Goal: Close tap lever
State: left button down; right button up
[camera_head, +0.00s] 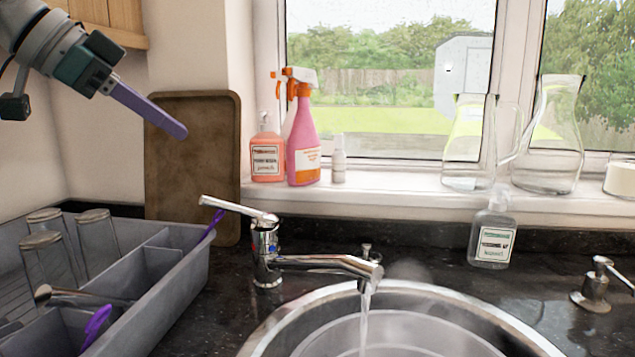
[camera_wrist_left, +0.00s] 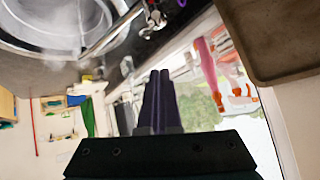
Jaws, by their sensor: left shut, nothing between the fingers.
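The chrome tap (camera_head: 267,255) stands behind the sink, with its lever (camera_head: 238,209) raised and pointing to the left. Water (camera_head: 364,318) runs from the spout into the round metal sink (camera_head: 270,330). My left gripper (camera_head: 180,132) is up at the left, above and to the left of the lever and apart from it. Its purple fingers are shut with nothing between them. In the left wrist view the shut fingers (camera_wrist_left: 159,78) point toward the tap (camera_wrist_left: 155,18), and the sink (camera_wrist_left: 62,50) is at the upper left. My right gripper is not in view.
A grey dish rack (camera_head: 190,275) with glasses stands at the left. A brown board (camera_head: 195,160) leans on the wall behind it. Spray bottle (camera_head: 305,135), soap bottle (camera_head: 267,150) and glass jugs (camera_head: 550,140) line the sill. A clear bottle (camera_head: 493,235) stands behind the sink.

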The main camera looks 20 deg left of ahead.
pick_arm(q)
jog(key=p, duration=0.1)
send_over(210, 200)
jog(key=w+d, duration=0.1)
jog(key=d, duration=0.1)
notch_tip(210, 200, down, 6)
jog(key=r, duration=0.1)
jog(key=f, duration=0.1)
jog(key=a+f, duration=0.1)
jog(key=s+a+f, duration=0.1)
jog(key=f, duration=0.1)
jog(key=shift+f, duration=0.1)
jog(key=shift+f, duration=0.1)
